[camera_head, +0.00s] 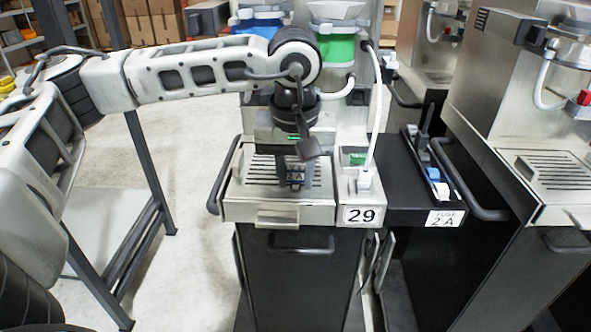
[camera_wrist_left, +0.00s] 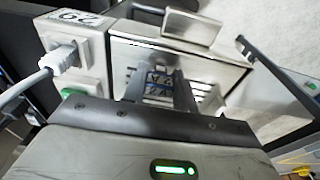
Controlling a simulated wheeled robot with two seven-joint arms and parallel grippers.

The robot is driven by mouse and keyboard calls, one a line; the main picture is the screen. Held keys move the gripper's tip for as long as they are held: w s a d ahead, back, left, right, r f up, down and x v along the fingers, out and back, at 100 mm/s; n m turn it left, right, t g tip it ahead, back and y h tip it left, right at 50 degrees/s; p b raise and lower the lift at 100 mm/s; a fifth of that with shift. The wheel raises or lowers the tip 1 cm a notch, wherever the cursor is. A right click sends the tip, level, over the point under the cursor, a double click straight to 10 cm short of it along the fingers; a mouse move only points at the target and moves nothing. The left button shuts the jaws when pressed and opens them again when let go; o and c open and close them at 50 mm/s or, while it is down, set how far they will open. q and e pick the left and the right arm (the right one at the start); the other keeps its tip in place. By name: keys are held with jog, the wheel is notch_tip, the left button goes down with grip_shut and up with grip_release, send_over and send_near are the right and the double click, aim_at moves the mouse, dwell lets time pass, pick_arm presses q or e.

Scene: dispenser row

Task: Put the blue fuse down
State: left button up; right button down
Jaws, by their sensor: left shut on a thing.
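My left gripper (camera_head: 296,186) points down over the slotted drip tray (camera_head: 240,187) of the machine marked 29. It is shut on the blue fuse, which is mostly hidden by the fingers in the head view. In the left wrist view the blue fuse (camera_wrist_left: 158,84) shows as a small blue piece between the two fingers (camera_wrist_left: 160,92), with the tray slots behind it. I cannot tell whether the fuse touches the tray. My right gripper is not in view.
Right of the tray is a pale panel with a white plug (camera_head: 364,181) and cable. Farther right, a black shelf (camera_head: 400,210) carries blue and white pieces and a "FUSE 2 A" label (camera_head: 445,218). Another machine (camera_head: 500,110) stands at right.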

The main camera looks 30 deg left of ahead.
pick_arm(q)
jog(key=shift+f, duration=0.15)
jog(key=o, duration=1)
